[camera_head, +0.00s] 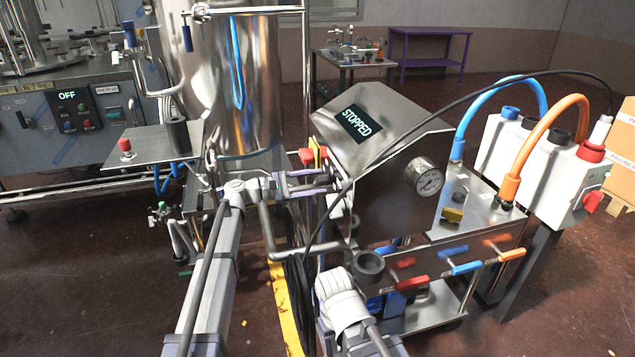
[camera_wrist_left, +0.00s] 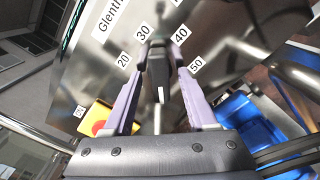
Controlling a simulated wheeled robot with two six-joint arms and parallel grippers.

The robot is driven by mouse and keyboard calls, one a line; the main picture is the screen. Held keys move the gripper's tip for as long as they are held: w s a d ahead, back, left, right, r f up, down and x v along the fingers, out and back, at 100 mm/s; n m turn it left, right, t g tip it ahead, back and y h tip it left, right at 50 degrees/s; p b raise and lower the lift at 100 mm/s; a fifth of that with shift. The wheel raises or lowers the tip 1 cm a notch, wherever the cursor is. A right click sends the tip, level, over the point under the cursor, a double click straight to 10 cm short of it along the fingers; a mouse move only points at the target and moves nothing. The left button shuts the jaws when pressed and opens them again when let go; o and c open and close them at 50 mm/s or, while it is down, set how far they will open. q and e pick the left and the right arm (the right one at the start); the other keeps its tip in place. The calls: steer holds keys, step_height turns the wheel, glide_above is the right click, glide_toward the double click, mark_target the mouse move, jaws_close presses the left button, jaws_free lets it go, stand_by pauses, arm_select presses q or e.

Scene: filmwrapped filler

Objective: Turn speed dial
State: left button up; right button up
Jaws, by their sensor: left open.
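The speed dial (camera_wrist_left: 159,72) is a dark knob with a white mark, on a shiny metal panel (camera_wrist_left: 215,22) with number labels 20, 30, 40 and 50 around it. In the left wrist view my left gripper (camera_wrist_left: 163,45) has its two lilac fingers apart, one on each side of the dial; I cannot tell whether they touch it. In the head view my left gripper (camera_head: 332,182) is at the side of the metal console, whose display (camera_head: 361,125) reads STOPPED. The dial cannot be made out there. My right gripper is not in view.
A red-and-yellow emergency button (camera_wrist_left: 98,125) is close to the left finger in the wrist view. A steel tank (camera_head: 240,80) stands left of the console.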

arm_select(q)
steer(key=shift+w+d, duration=0.1)
steer(key=shift+d, duration=0.25)
steer(key=shift+c, duration=0.2)
jaws_close()
